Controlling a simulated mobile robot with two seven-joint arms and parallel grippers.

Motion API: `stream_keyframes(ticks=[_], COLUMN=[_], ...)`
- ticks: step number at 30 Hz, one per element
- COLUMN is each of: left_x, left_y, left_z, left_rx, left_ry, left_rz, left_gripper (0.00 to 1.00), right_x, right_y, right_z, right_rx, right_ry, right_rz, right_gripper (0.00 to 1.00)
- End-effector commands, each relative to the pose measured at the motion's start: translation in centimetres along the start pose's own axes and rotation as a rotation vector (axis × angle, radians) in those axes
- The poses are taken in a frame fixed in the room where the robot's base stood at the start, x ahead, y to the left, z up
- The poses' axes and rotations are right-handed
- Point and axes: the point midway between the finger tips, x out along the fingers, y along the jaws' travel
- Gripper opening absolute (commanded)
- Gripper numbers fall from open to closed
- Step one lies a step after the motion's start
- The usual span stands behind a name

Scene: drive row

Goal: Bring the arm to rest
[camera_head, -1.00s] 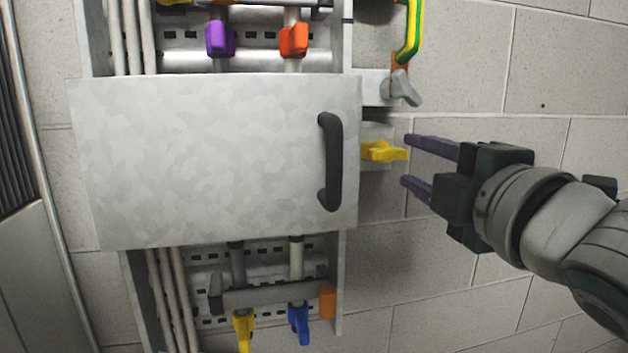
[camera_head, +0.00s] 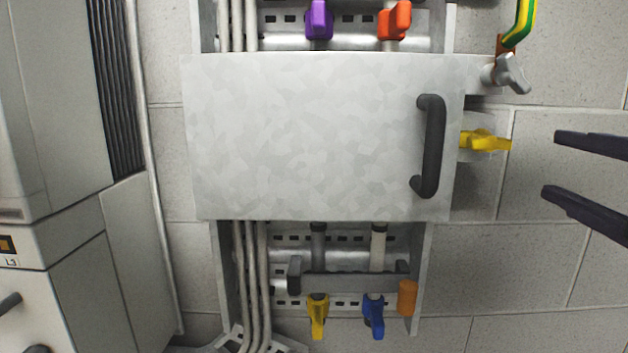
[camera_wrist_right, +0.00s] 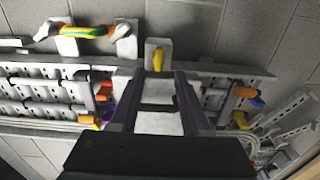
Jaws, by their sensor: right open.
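My right gripper (camera_head: 552,164) is at the right edge of the head view, its two dark fingers apart with nothing between them. It points left at a yellow handle (camera_head: 486,141) on the side of the panel, with a clear gap in front of that handle. In the right wrist view the open fingers (camera_wrist_right: 160,82) reach up the picture, and the yellow handle (camera_wrist_right: 159,60) shows beyond them. The rest of my right arm is out of the head view. My left gripper is not in view.
A grey cover (camera_head: 310,135) with a black handle (camera_head: 430,146) is closed. Purple (camera_head: 319,19) and orange-red (camera_head: 394,20) handles are above; yellow (camera_head: 318,315) and blue (camera_head: 373,316) ones below. A grey lever (camera_head: 511,75) is at upper right. A cabinet (camera_head: 50,120) stands left.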

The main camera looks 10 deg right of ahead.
Motion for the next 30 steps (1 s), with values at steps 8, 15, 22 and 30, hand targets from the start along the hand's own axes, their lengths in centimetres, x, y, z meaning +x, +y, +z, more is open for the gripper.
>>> stream_keyframes(ticks=[8,15,22,30], left_x=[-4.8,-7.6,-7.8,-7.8], left_y=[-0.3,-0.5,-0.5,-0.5], left_z=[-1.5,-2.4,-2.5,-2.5], left_rx=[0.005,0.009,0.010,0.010], left_ry=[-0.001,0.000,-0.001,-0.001], left_rz=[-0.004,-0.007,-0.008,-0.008], left_gripper=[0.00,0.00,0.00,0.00], right_x=[-4.8,-15.2,-17.3,-17.3], right_y=[-7.8,-13.6,-14.2,-14.2], right_z=[-0.4,-3.6,-4.2,-4.2], right_rx=[0.596,0.997,1.038,1.038], right_ry=[-0.225,-0.600,-0.675,-0.675], right_rz=[-0.546,-1.064,-1.143,-1.143], right_gripper=[0.46,0.46,0.46,0.46])
